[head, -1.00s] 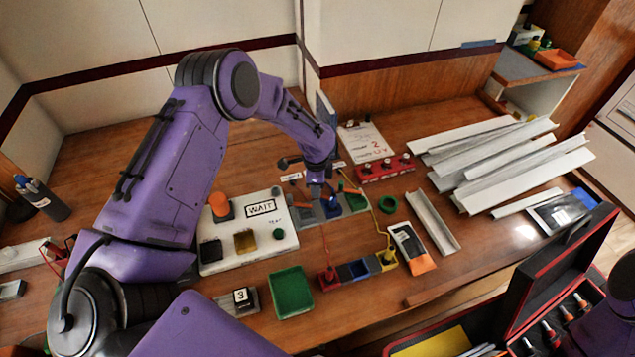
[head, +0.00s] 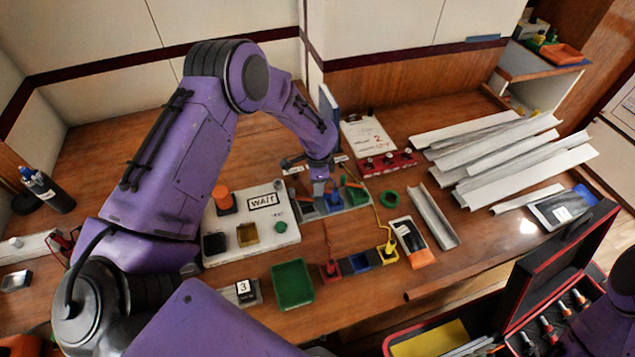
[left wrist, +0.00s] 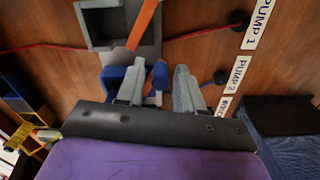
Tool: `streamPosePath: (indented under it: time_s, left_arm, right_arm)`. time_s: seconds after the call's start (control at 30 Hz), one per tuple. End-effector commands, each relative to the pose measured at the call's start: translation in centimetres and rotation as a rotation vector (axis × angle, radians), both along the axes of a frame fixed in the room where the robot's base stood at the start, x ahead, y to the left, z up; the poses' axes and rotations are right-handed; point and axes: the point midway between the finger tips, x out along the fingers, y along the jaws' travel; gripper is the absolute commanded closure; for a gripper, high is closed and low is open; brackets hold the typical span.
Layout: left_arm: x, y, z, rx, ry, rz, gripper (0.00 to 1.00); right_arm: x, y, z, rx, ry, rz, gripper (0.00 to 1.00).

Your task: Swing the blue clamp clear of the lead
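My left gripper (head: 321,197) points down over the grey breaker row (head: 345,205) at the back middle of the bench. In the left wrist view its two fingers (left wrist: 158,92) are apart. A small blue part (left wrist: 160,74), which looks like the blue clamp, shows between the fingertips, nearer the right one. Whether a finger touches it I cannot tell. A larger blue piece (left wrist: 113,76) lies by the left finger. An orange bar (left wrist: 145,25) slants across the grey housing. A red lead (left wrist: 205,32) runs to the PUMP 1 label. My right gripper is out of view.
A white WAIT panel (head: 280,243) stands left of the row. In front are a green tray (head: 292,285) and a block of red, blue and yellow sockets (head: 359,264) with red and yellow leads. A red block (head: 388,164) and grey channels lie to the right.

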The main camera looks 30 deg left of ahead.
Motion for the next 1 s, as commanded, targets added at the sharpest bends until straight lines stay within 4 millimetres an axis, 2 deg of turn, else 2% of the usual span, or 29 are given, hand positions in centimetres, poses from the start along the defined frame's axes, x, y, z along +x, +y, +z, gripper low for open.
streamPosePath:
  time_s: [0.27,0.37,0.47,0.73,0.83,1.0]
  left_arm:
    - [0.0,0.0,0.0,0.001,0.001,-0.001,0.56]
    - [0.1,0.0,0.6,0.000,-0.002,-0.001,0.56]
    - [0.2,0.0,2.4,0.000,-0.005,0.000,0.56]
    - [0.1,0.0,8.6,0.000,-0.004,0.000,0.56]
    - [0.0,0.0,9.9,0.001,-0.001,-0.001,0.56]
    - [0.0,0.0,10.6,0.001,0.001,-0.001,0.56]
  right_arm:
    - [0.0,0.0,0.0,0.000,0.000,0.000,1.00]
    - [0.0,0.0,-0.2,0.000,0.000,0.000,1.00]
    - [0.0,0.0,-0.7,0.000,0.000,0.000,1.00]
    - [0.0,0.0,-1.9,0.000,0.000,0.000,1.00]
    - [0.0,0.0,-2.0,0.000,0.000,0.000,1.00]
    - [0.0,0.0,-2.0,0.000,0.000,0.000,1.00]
